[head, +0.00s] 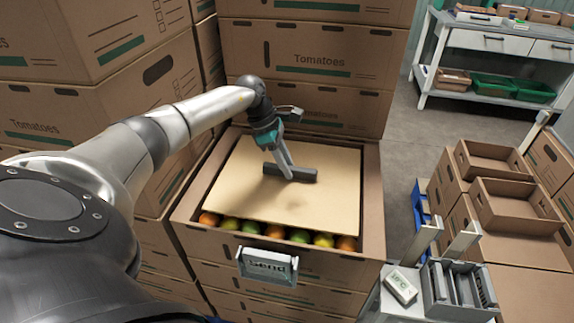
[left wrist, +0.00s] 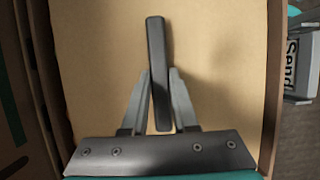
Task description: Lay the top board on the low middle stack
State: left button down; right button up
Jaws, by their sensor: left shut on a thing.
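The top board (head: 310,200) is a flat tan sheet with a dark grey bar handle (head: 290,173) at its middle. It lies within the walls of an open carton (head: 373,200) on the low middle stack, over tomatoes. I cannot tell whether it rests on them or hangs just above. My left gripper (head: 287,172) is shut on the handle. In the left wrist view, the fingers (left wrist: 160,85) close on both sides of the handle (left wrist: 156,45), with the board (left wrist: 215,60) behind. A row of red, orange and green tomatoes (head: 275,231) shows along the front edge. My right gripper is not in view.
Taller carton stacks (head: 310,50) stand behind and to the left. A "Send" sign (head: 267,267) is at the carton's front. At the right are a grey fixture (head: 460,290), a small white box (head: 401,287) and open trays (head: 515,205). A bench (head: 490,45) stands at the back right.

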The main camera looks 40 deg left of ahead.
pick_arm(q)
jog(key=shift+f, duration=0.1)
jog(key=c, duration=0.7)
grip_release()
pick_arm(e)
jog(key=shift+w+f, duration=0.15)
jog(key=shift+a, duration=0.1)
pick_arm(q)
jog(key=shift+r, duration=0.25)
jog(key=p+v, duration=0.1)
jog(key=v, duration=1)
jog(key=shift+a+r+p, duration=0.2)
jog(key=shift+r+p, duration=0.15)
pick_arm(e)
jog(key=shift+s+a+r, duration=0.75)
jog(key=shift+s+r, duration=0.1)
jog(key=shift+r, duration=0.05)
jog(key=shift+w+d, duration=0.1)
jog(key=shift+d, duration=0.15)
